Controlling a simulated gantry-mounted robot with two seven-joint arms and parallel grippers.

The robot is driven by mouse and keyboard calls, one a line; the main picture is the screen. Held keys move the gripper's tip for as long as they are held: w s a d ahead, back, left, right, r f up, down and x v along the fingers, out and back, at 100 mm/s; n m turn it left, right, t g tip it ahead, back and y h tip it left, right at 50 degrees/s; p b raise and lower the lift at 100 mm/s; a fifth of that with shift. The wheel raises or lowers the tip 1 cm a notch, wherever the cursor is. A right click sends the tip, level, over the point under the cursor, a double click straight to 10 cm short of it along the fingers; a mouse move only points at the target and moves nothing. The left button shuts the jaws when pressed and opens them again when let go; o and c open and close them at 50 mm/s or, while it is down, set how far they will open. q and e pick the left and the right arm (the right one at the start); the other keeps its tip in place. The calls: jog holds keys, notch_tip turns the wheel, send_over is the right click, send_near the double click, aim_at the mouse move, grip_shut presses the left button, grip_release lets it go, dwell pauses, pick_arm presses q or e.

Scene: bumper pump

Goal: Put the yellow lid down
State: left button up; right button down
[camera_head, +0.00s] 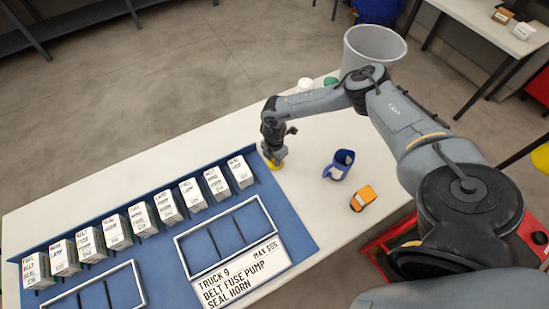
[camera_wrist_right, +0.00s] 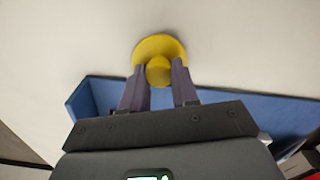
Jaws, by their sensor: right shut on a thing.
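The yellow lid (camera_wrist_right: 158,48) is a round disc with a knob on top. In the right wrist view it sits at the tips of my right gripper (camera_wrist_right: 159,84), whose two fingers are shut on the knob. In the head view the lid (camera_head: 274,165) shows as a small yellow patch under my right gripper (camera_head: 271,157), by the right back corner of the blue tray. I cannot tell whether the lid touches the table. My left gripper is not in view.
The blue tray (camera_head: 300,232) holds a row of labelled boxes and framed slots. A blue cup (camera_head: 339,165) and an orange toy truck (camera_head: 362,198) stand right of the gripper. White and green items (camera_head: 305,84) and a grey bin (camera_head: 372,47) are farther back. White table around the lid is clear.

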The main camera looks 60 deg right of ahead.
jog(key=c, duration=0.8)
grip_release()
jog(key=shift+c, duration=0.2)
jog(key=shift+r, duration=0.1)
